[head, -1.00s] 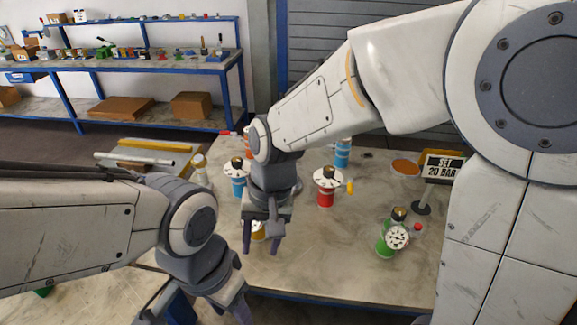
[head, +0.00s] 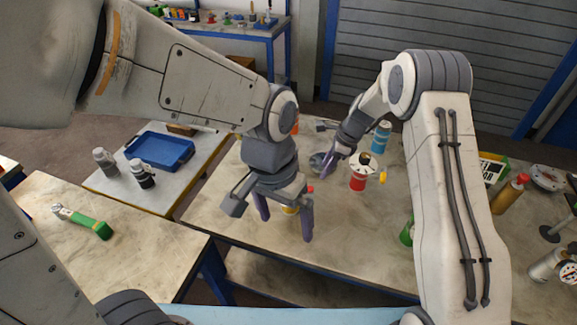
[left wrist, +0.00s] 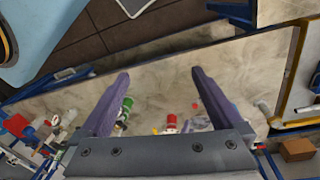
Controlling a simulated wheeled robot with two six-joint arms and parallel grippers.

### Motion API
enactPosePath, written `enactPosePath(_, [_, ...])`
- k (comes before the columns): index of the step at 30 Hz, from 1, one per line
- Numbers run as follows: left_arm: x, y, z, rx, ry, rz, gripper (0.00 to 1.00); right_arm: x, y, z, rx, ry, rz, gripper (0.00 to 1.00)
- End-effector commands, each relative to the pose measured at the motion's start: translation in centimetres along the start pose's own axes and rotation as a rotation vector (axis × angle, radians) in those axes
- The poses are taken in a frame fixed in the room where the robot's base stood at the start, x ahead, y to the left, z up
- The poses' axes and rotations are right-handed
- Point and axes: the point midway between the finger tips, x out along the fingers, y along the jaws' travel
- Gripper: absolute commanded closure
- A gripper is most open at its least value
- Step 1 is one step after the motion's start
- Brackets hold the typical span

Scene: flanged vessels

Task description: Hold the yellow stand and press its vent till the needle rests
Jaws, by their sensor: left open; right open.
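The yellow stand (head: 289,210) is mostly hidden behind my left gripper in the head view; a strip of yellow shows between the fingers. A small red part (head: 310,189) shows just above it; I cannot tell whether it is the vent. The stand's gauge and needle are not visible. My left gripper (head: 286,228) is open, pointing down in front of the stand; its spread fingers also show in the left wrist view (left wrist: 160,73), with nothing between them. My right gripper (head: 328,165) is open farther back, left of the red vessel (head: 358,177).
A blue vessel (head: 381,137) stands behind the red one. A green vessel (head: 407,232) is partly hidden by my right arm. A brown bottle (head: 508,195) stands at right. A blue tray (head: 160,150) and a green-handled tool (head: 88,222) are on the left tables.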

Motion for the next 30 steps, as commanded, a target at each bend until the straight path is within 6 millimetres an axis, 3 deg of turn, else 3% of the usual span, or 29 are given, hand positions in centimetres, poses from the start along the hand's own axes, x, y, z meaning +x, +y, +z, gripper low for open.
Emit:
enactPosePath(1, [0.6,-0.6,-2.1,-0.028,-0.006,0.004,0.0,0.0,0.0,0.0,-0.001,0.0,0.0,0.5])
enactPosePath(6, [2.7,-3.0,-8.6,-0.106,-0.005,0.02,0.0,0.0,0.0,0.0,-0.002,0.001,0.001,0.5])
enactPosePath(15, [9.6,-9.7,-17.8,-0.247,-0.002,0.049,0.0,0.0,0.1,0.0,-0.003,0.001,0.001,0.5])
enactPosePath(19, [13.3,-13.0,-20.5,-0.302,0.002,0.06,0.0,0.0,0.1,0.0,-0.003,0.001,0.001,0.5])
enactPosePath(24, [17.4,-16.6,-22.4,-0.359,0.008,0.072,0.0,0.0,0.1,0.0,-0.004,0.001,0.001,0.5])
enactPosePath(30, [19.8,-18.5,-23.1,-0.389,0.012,0.078,0.0,0.0,0.1,0.0,-0.004,0.001,0.001,0.5])
